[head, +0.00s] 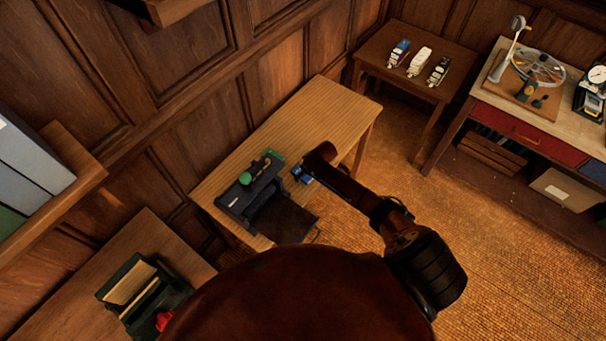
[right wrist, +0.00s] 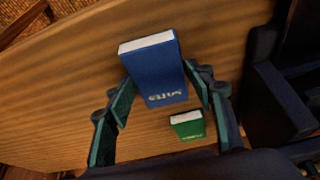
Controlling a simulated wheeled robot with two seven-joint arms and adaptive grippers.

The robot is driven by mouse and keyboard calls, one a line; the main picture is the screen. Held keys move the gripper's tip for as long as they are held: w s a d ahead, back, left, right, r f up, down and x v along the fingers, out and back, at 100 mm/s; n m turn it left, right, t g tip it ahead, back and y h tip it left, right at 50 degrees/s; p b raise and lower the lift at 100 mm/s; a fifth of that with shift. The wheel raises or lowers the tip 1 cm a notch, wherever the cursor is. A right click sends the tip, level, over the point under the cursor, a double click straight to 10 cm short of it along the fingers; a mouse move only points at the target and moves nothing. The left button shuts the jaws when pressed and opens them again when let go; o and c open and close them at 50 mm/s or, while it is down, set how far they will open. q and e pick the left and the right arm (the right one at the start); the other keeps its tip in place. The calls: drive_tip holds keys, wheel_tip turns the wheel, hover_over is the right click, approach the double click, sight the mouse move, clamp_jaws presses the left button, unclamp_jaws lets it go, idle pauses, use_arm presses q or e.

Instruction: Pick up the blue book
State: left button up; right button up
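The blue book (right wrist: 155,75), with pale pages along its top and lettering on its face, is between the two fingers of my right gripper (right wrist: 160,78) in the right wrist view. The fingertips meet its two side edges, so the gripper looks shut on it. I cannot tell whether the book is clear of the table. In the head view a bit of the blue book (head: 308,181) shows at the end of my right arm, over the right side of the wooden table (head: 325,105). My left gripper is not in view.
A smaller green book (right wrist: 188,125) stands close to the blue one. A dark desk organizer (head: 250,192) with a green round item stands beside them. The far part of the table is bare. A side table (head: 440,55) with small models and a workbench (head: 500,95) stand farther off.

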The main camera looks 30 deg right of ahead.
drive_tip(key=shift+s, duration=0.1)
drive_tip(key=c, duration=0.8)
